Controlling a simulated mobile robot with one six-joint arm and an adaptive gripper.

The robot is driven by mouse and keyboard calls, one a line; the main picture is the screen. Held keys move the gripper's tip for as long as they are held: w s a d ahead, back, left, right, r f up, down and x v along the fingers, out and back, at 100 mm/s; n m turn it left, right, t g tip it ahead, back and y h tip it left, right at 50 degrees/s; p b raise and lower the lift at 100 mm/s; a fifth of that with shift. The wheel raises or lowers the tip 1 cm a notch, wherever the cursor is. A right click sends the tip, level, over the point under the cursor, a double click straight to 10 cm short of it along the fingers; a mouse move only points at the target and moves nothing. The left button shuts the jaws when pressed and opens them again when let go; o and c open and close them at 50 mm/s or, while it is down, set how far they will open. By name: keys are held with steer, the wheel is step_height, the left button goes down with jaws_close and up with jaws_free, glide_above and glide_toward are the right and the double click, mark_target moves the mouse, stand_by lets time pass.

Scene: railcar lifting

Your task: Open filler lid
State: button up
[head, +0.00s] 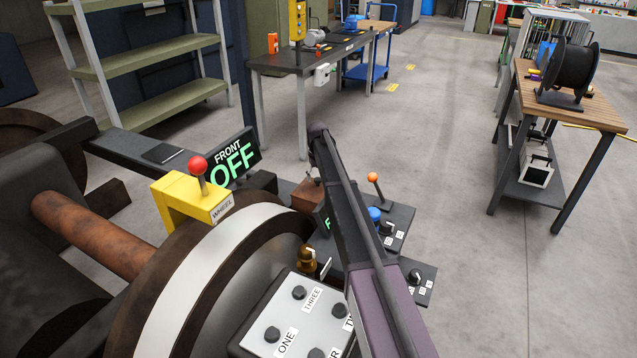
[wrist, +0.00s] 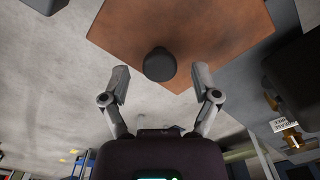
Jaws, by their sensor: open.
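A flat copper-brown lid-like panel (wrist: 215,35) with a round dark knob (wrist: 160,64) fills the top of the wrist view. I take it for the filler lid; no label on it is readable. My gripper (wrist: 160,76) is open, with one finger on each side of the knob and a visible gap to each. I cannot tell how deep the fingertips reach beside it. In the head view a small brown box (head: 307,196) shows left of my arm, partly hidden by it. My gripper cannot be made out there.
Close to the box stand a panel with an orange-knobbed lever (head: 374,179), a brass fitting (head: 307,261), a numbered bolt cover (head: 265,325) and a wheel with a yellow "WHEEL" block (head: 190,200). A "FRONT OFF" display (head: 234,160) stands behind.

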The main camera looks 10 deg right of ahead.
steer(key=shift+f, duration=0.3)
steer(key=shift+c, duration=0.2)
jaws_close()
steer(key=shift+s+a+r, duration=0.1)
steer(key=shift+a, duration=0.05)
